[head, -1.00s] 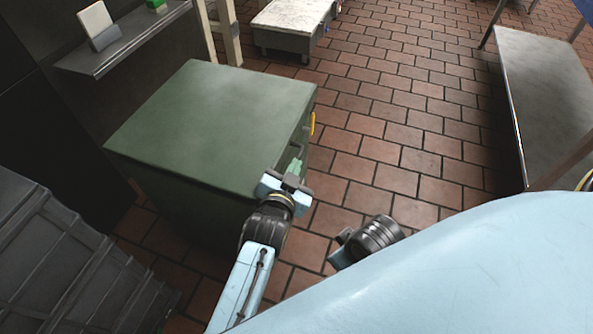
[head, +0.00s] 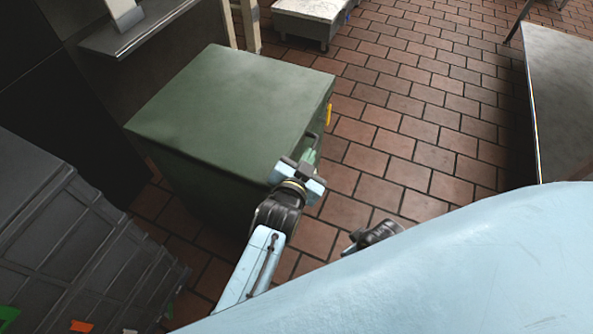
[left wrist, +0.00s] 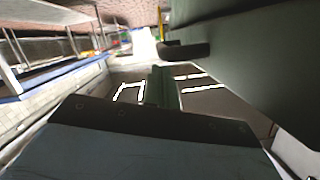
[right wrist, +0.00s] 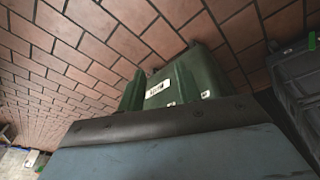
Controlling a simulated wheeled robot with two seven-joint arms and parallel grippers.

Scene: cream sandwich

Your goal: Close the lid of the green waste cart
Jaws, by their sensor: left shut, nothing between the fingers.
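The green waste cart (head: 190,185) stands left of centre in the head view. Its lid (head: 235,105) shows as a broad flat green top; I cannot tell whether a gap remains under its edge. The cart also fills the right of the left wrist view (left wrist: 255,75), with a dark handle-like bar (left wrist: 185,50). My left gripper (head: 309,158) is shut and empty beside the cart's near right corner; its fingers (left wrist: 162,88) look close to the cart, contact unclear. My right arm's dark end shows low in the head view. In the right wrist view, a labelled green shape (right wrist: 185,80) fills the centre; I cannot tell the jaw state.
Dark grey bins (head: 75,235) stand at the lower left. A metal shelf (head: 145,28) is behind the cart. A low white-topped stand (head: 308,12) is at the back. A metal table (head: 565,100) is at the right. Tiled floor (head: 425,110) lies clear between.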

